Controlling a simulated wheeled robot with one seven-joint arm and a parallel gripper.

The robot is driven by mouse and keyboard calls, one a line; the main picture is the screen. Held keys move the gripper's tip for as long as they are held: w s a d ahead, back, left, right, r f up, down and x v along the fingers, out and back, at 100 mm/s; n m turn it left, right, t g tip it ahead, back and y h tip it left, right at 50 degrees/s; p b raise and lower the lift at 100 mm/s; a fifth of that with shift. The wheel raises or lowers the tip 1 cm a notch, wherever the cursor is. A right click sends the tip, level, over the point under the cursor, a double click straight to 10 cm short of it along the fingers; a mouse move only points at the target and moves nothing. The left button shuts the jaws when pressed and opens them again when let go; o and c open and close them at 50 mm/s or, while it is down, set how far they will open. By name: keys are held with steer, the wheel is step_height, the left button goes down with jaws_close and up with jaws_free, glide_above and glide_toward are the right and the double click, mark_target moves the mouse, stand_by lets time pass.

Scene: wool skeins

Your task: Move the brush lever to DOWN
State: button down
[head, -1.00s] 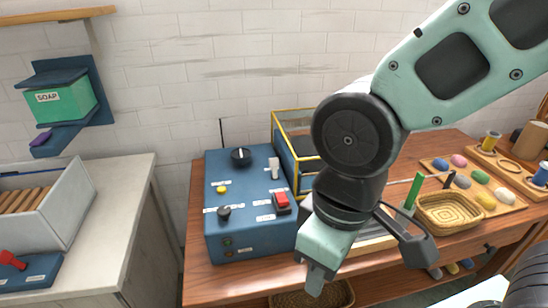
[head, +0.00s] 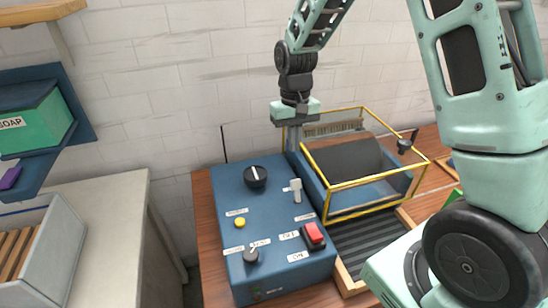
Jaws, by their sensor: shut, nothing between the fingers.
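The blue control box (head: 268,215) stands on the wooden table. A pale grey lever (head: 296,188) sticks up at the right of its top face, with a small label in front that is too small to read. I take it as the brush lever, but cannot be sure. My gripper (head: 292,138) points down behind the lever, near the left back corner of the yellow-framed machine. It is shut and empty, apart from the lever in the picture. Its fingertips are hard to make out against the machine.
The yellow-framed machine (head: 372,206) stands to the right, with a dark crank (head: 405,146). A thin rod rises behind the box.

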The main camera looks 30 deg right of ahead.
mark_target(297, 191)
steer(key=shift+w+d+f, duration=0.1)
steer(key=shift+w+d, duration=0.25)
steer(key=shift+w, duration=0.15)
steer(key=f, duration=0.3)
steer(key=s+f+p, duration=0.1)
steer(key=f, duration=0.2)
steer(key=f+p, duration=0.1)
steer(key=f, duration=0.3)
steer(key=shift+s+a, duration=0.15)
